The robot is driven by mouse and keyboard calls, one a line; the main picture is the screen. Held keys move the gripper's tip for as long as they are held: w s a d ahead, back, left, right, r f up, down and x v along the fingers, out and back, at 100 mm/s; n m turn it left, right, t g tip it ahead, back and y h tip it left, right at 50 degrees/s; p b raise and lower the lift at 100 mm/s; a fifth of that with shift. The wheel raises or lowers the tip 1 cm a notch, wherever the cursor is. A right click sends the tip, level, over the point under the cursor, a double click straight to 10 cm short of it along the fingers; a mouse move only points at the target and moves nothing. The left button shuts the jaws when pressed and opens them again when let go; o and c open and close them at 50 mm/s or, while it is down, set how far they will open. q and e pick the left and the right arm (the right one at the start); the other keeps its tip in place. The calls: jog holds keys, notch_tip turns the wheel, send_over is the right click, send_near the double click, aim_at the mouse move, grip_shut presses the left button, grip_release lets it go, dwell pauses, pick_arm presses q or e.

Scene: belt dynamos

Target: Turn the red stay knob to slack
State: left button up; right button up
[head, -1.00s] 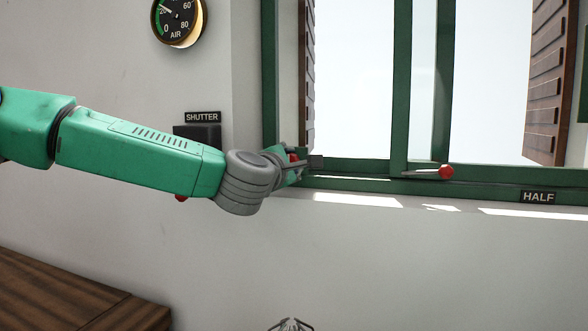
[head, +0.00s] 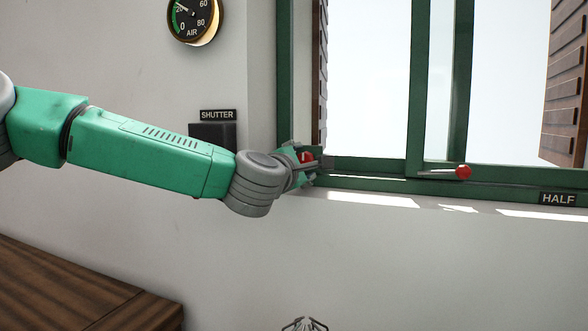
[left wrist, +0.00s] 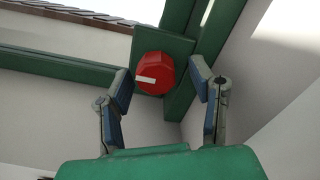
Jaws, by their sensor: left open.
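The red stay knob (left wrist: 154,73) is faceted, with a white pointer mark that points left in the left wrist view. It sits on a green plate at the window frame's corner. In the head view the knob (head: 307,157) shows in part at the window's lower left, among my gripper's fingers. My left gripper (left wrist: 161,74) is open. Its fingertips stand either side of the knob, with a visible gap on the right; contact on the left cannot be told. No slack label shows. What seem to be my right gripper's fingertips (head: 304,324) show at the bottom edge.
A red-tipped lever (head: 462,172) lies along the window's lower rail, right of my left gripper. A HALF label (head: 558,199) is farther right. A dark box (head: 205,135) under a SHUTTER label (head: 217,115) is behind my left arm. A wooden surface (head: 80,290) is lower left.

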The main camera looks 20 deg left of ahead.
pick_arm(q)
jog(key=s, duration=1.1)
jog(key=shift+s+a, duration=0.15)
jog(key=shift+a, duration=0.15)
jog(key=shift+d+f, duration=0.1)
jog(key=shift+f, duration=0.05)
